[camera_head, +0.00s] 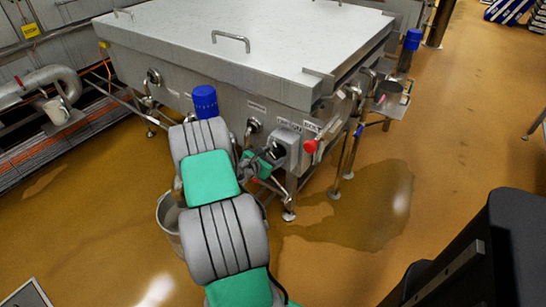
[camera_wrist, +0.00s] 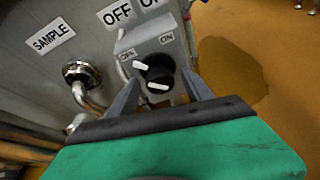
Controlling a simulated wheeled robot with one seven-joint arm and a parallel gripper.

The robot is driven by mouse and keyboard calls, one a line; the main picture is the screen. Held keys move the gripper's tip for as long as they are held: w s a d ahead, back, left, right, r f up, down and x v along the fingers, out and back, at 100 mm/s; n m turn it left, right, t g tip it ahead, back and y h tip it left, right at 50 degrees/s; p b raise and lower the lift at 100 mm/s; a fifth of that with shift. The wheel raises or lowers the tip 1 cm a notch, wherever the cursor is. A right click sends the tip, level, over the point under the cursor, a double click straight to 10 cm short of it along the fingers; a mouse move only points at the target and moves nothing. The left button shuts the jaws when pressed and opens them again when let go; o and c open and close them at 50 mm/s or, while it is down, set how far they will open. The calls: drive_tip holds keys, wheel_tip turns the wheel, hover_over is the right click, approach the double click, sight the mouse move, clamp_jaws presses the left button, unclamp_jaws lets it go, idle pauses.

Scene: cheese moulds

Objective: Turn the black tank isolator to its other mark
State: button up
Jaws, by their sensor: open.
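The black tank isolator (camera_wrist: 155,72) is a round knob on the front of a grey box (camera_wrist: 178,47), between small OFF and ON labels. One white mark on it lies at the upper left, toward the OFF label. A second white bar shows on its lower face. My gripper (camera_wrist: 161,80) is open, with one finger on each side of the knob in the wrist view. I cannot tell whether the fingers touch it. In the head view the box (camera_head: 287,138) is on the tank front, and my arm partly hides the knob.
A red knob (camera_head: 310,146) sits just right of the box. A metal pipe fitting (camera_wrist: 80,74) under a SAMPLE label (camera_wrist: 50,35) is to the left. The steel tank (camera_head: 235,40) rises behind. A bucket (camera_head: 168,222) stands beside my arm, and a wet patch (camera_head: 365,215) lies on the floor.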

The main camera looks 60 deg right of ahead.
drive_tip(key=shift+c, duration=0.2)
clamp_jaws()
idle(0.3)
